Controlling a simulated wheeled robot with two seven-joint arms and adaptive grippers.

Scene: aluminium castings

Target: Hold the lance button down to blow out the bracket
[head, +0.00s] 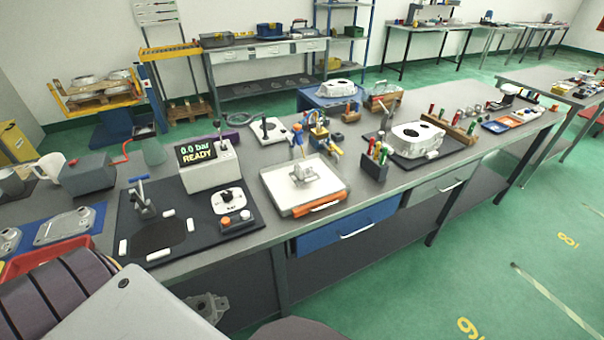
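A small pale grey bracket-like casting (303,172) sits on a white board (276,187) with an orange front handle, in the middle of the bench. Behind it stand blue and orange tools (318,132), too small to tell whether one is the lance. I cannot pick out the lance button for certain. A white plate with a black knob (268,127) lies behind the board. Neither gripper shows.
A grey box (208,172) displays "0.0 bar READY". A blue-handled clamp (141,192) stands on a dark mat (185,258). A large casting (417,138) and upright-handled tools (376,155) stand to the right. Parts of my arm fill the lower left.

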